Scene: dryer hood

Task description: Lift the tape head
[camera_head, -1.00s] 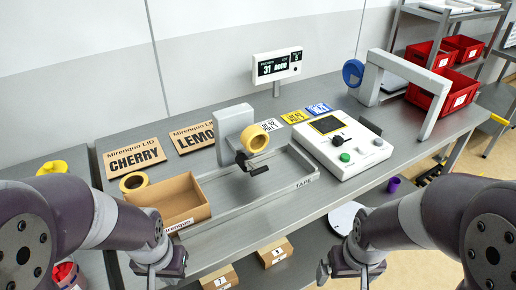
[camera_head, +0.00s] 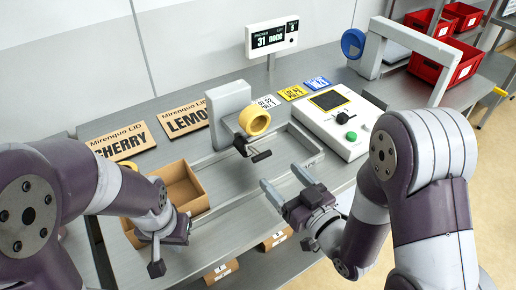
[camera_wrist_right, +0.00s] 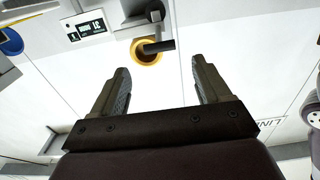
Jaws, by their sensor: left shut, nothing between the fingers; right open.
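The tape head (camera_head: 229,115) is a grey upright block with a yellow tape roll (camera_head: 254,121) and a black handle (camera_head: 259,155) at its front. It stands at the rail frame on the bench. In the right wrist view the tape roll (camera_wrist_right: 146,57) and the handle (camera_wrist_right: 158,46) show beyond the fingers, above the middle. My right gripper (camera_head: 284,182) is open and empty, its fingers pointing toward the handle but apart from it; it also shows in the right wrist view (camera_wrist_right: 160,75). My left gripper (camera_head: 157,266) is shut and empty, beside the open carton.
An open brown carton (camera_head: 180,186) sits at the left end of the metal rail frame (camera_head: 300,142). A white control box (camera_head: 345,137) with a green button stands right of it. CHERRY (camera_head: 120,138) and LEMON lids lie behind. A grey arch (camera_head: 437,70) stands at the far right.

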